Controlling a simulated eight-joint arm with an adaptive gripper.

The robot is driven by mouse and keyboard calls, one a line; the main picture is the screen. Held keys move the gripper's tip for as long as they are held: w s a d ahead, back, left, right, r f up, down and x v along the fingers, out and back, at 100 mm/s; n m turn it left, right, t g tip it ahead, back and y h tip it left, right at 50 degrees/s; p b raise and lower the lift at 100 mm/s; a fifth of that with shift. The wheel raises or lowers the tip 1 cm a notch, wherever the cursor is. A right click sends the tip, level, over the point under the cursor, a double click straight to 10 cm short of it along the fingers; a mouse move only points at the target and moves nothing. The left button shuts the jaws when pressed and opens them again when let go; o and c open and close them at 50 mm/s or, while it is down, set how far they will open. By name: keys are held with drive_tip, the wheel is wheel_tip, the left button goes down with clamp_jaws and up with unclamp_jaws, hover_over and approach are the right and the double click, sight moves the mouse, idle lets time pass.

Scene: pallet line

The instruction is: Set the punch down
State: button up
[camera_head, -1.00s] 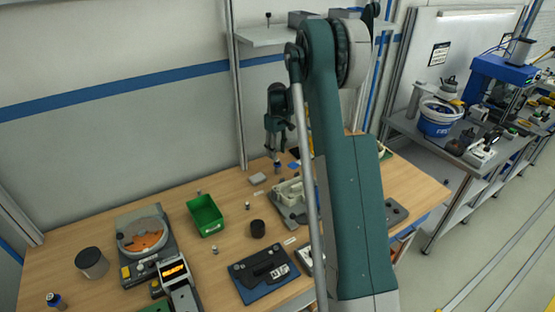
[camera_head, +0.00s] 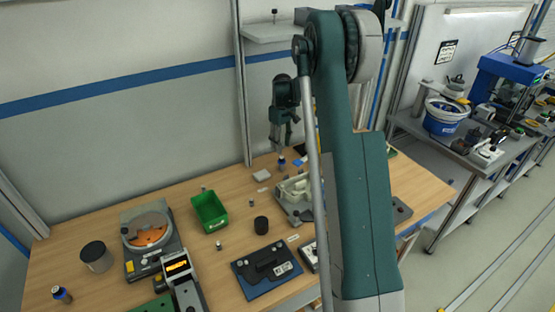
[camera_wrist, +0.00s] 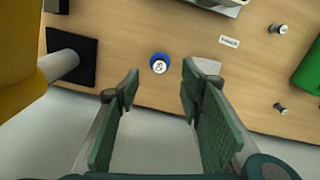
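A small round item with a blue rim and a silver top, which looks like the punch (camera_wrist: 159,63), stands on the wooden bench. In the head view the punch (camera_head: 282,162) shows as a small dark and blue piece near the wall, just under my gripper (camera_head: 282,148). In the wrist view my gripper (camera_wrist: 157,85) is open. Its two green-padded fingers are wide apart, with the punch showing beyond and between their tips. Nothing is held between the fingers.
A black square (camera_wrist: 72,60) and a yellow part (camera_wrist: 18,55) lie left of the fingers in the wrist view. A pale block (camera_head: 261,175), green bin (camera_head: 210,212), black cup (camera_head: 261,225) and grey fixture (camera_head: 295,200) stand nearby on the bench (camera_head: 120,215).

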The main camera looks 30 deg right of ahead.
drive_tip(key=s+a+r+m+t, duration=0.1)
drive_tip(key=s+a+r+t, duration=0.2)
drive_tip(key=s+a+r, duration=1.8)
drive_tip(key=s+a+t, duration=0.1)
drive_tip(key=s+a, duration=0.3)
drive_tip(key=s, duration=0.5)
drive_tip(key=s+a+m+t, duration=0.1)
drive_tip(key=s+a, duration=0.3)
drive_tip(key=s, duration=0.5)
drive_tip(key=s+a+f+m+t, duration=0.1)
drive_tip(key=s+a, duration=0.3)
drive_tip(key=s, duration=0.5)
drive_tip(key=shift+t, duration=0.6)
drive_tip(key=shift+f, duration=0.15)
